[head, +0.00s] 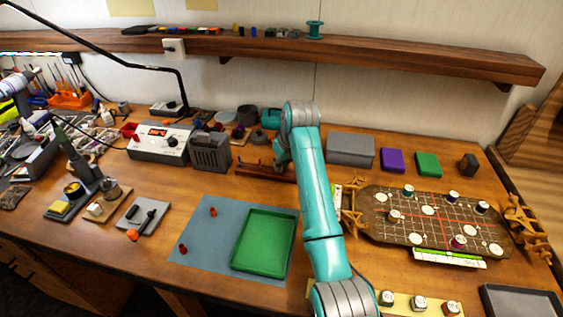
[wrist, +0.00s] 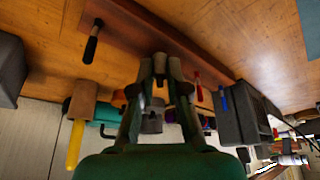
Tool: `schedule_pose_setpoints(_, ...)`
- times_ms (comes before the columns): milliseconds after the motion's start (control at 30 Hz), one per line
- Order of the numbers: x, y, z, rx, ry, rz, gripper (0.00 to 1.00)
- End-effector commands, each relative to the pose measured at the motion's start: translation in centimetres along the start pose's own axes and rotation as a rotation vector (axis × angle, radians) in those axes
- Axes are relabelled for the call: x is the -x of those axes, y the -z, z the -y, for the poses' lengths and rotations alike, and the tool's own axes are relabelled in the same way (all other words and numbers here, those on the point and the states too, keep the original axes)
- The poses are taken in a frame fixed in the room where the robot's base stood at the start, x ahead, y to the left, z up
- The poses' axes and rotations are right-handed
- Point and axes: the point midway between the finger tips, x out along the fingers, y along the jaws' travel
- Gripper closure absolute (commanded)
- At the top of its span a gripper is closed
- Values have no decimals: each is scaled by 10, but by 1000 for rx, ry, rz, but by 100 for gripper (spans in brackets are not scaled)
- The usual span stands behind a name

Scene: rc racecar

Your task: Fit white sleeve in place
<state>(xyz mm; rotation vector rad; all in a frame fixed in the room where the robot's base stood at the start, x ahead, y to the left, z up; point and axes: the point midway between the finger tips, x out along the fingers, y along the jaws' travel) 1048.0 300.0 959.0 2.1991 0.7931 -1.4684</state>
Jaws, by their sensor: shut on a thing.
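My gripper (wrist: 160,68) is shut on a small pale, sleeve-like cylinder (wrist: 159,64) in the wrist view. The piece looks greyish in shadow, so I cannot tell for sure that it is the white sleeve. The fingertips are over a reddish-brown wooden rack (wrist: 128,22). Whether the held piece touches the rack is not clear. In the head view the rack (head: 262,173) lies at the back middle of the bench, and my arm hides the gripper and the held piece.
Coloured tools stand around the rack, including a black handle (wrist: 92,42) and a red one (wrist: 198,88). A dark grey box (head: 210,152) stands left of it. A green tray (head: 291,243) lies on a blue mat (head: 203,225) in front. A brown board (head: 380,205) is at right.

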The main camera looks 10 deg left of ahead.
Motion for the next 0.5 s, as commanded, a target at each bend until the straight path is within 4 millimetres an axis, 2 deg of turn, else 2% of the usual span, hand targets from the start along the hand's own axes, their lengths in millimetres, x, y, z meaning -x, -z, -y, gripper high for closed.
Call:
schedule_pose_setpoints(333, -2, -1, 0, 0, 0, 0, 94)
schedule_pose_setpoints(400, -2, -1, 0, 0, 0, 0, 71)
schedule_pose_setpoints(467, -2, -1, 0, 0, 0, 0, 57)
schedule_pose_setpoints(500, -2, -1, 0, 0, 0, 0, 57)
